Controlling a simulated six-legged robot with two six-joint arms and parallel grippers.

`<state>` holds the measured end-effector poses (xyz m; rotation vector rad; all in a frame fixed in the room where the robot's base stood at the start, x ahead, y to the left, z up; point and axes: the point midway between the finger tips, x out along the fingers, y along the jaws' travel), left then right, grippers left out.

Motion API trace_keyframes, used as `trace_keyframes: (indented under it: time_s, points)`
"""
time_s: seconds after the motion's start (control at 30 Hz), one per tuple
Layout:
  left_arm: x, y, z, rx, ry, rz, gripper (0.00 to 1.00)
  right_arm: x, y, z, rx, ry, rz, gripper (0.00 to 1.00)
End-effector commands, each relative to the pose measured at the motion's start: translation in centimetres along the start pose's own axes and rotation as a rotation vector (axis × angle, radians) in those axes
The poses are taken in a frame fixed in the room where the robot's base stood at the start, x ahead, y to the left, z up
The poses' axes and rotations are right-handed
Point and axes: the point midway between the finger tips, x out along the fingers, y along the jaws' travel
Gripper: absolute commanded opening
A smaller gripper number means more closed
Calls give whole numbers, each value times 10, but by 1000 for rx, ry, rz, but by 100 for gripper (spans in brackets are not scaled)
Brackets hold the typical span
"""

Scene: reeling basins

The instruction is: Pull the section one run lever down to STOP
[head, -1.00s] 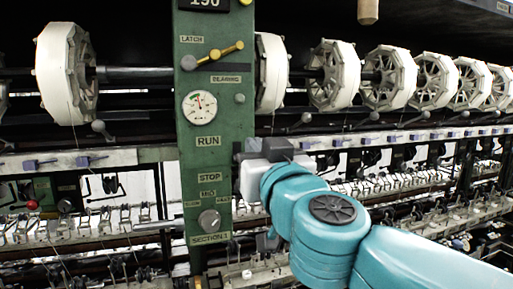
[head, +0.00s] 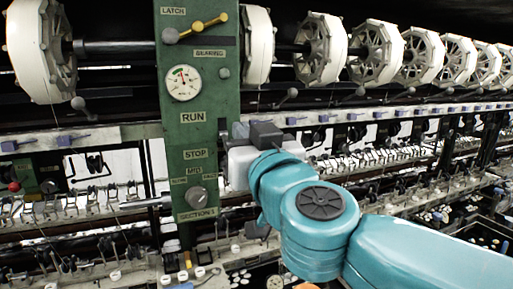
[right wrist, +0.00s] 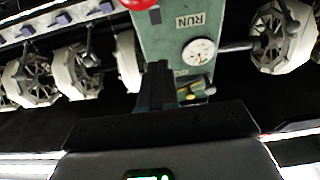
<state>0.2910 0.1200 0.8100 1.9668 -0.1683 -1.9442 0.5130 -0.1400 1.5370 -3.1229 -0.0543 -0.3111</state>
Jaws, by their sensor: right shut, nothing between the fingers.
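The green section one panel (head: 197,80) stands left of centre in the head view, with a RUN label (head: 193,117) above a STOP label (head: 195,154). My right gripper (head: 224,150) is at the panel's right edge, about level with STOP. The right wrist view shows its dark fingers (right wrist: 157,85) shut and empty in front of the panel. A red knob (right wrist: 137,3), perhaps the run lever's, is cut off at the top of that view, beyond the fingertips. I cannot tell whether they touch. In the head view the lever is not clearly seen. My left gripper is out of view.
The panel carries a round gauge (head: 183,83), a yellow-knobbed latch (head: 197,27) and a grey knob (head: 196,197). White reels (head: 321,50) line the shaft behind. Rows of small fittings and a ledge lie below on both sides.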

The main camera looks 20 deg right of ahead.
Motion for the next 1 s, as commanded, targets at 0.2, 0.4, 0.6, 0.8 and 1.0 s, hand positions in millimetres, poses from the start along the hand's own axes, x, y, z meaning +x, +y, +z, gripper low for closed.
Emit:
trace_keyframes:
  time_s: [0.2,0.4,0.6,0.8,1.0]
  points:
    - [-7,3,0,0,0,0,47,-50,0,-4,2,4,-3,0]
    - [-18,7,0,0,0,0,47,-94,0,-4,2,3,-4,0]
    - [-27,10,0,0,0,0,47,-135,-1,-2,3,4,-5,0]
    - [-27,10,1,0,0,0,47,-147,0,0,0,1,0,0]
    - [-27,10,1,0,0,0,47,-146,0,0,0,1,1,0]
